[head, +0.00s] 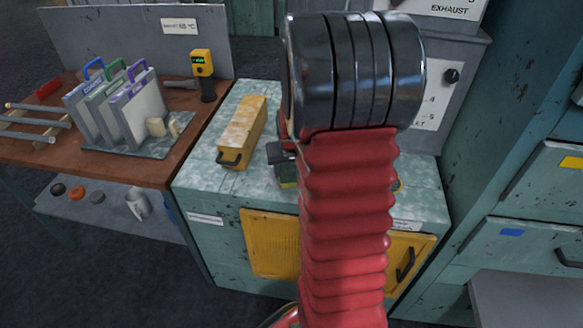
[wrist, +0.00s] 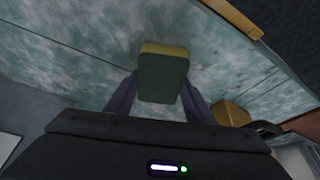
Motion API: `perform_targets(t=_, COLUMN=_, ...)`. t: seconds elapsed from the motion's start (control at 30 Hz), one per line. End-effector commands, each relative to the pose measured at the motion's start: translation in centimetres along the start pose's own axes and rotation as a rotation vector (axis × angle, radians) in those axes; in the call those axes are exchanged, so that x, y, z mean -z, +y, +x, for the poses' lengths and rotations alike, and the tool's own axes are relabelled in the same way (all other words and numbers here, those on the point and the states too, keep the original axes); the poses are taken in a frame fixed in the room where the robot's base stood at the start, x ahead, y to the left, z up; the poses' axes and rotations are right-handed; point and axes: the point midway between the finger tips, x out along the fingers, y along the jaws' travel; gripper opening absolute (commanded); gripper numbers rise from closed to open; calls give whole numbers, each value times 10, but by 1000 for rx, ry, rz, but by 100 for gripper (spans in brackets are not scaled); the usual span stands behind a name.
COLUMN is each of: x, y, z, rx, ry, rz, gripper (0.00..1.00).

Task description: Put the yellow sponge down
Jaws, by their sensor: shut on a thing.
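The yellow sponge (wrist: 163,77) is a small block with a green broad face and a yellow edge, in the middle of the wrist view. My gripper (wrist: 160,96) is shut on it, with one dark finger at each side. In the head view the sponge (head: 288,182) shows as a small green and yellow patch under my gripper (head: 283,155), over the mottled green counter top (head: 432,190). My red-sleeved arm hides much of that area. I cannot tell whether the sponge touches the counter.
A long yellow box with a dark handle (head: 243,132) stands on the counter, left of my gripper. A grey exhaust unit (head: 455,85) stands behind at the right. A wooden bench (head: 190,150) with upright panels (head: 118,108) is at the left. Bare counter shows left of the yellow box.

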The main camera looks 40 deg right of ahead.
Motion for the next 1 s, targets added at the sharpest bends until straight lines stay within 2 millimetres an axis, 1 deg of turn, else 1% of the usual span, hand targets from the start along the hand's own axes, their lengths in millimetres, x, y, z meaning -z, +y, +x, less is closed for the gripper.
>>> perform_targets(t=0.33, x=-1, y=0, z=2, rx=0, ry=0, rz=-1, gripper=13)
perform_targets(t=0.37, x=-1, y=0, z=2, rx=0, ry=1, rz=-1, gripper=51)
perform_targets(t=0.6, x=-1, y=-1, z=2, rx=1, ry=0, rz=-1, gripper=68)
perform_targets(t=0.87, x=-1, y=-1, z=2, rx=1, ry=0, rz=-2, gripper=68)
perform_targets(t=1.0, x=0, y=-1, z=-3, rx=1, ry=1, rz=-2, gripper=68)
